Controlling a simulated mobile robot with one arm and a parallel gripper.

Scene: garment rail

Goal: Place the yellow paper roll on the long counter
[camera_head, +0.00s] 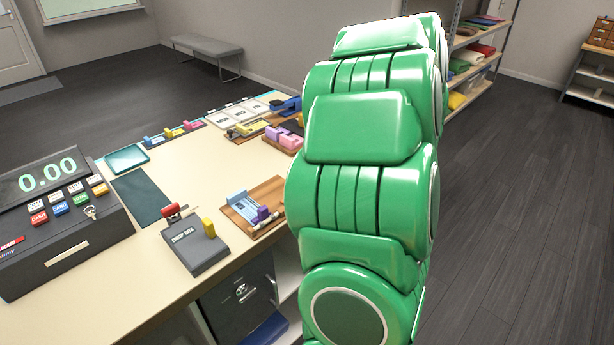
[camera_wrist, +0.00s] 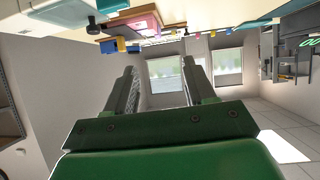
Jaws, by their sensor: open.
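The long counter (camera_head: 195,168) has a cream top and runs across the left of the head view. I cannot tell whether this is the yellow paper roll, and no roll is clear elsewhere. My gripper (camera_wrist: 158,68) shows in the wrist view with its two fingers apart and nothing between them. The counter's edge with coloured items lies along the top of that view, which appears upside down. In the head view my green arm hides the gripper and part of the counter's right side.
A black cash register (camera_head: 62,240) stands at the counter's left. Several small coloured items line the back. A bare cream area lies mid-counter. Shelves (camera_head: 470,95) stand behind my arm.

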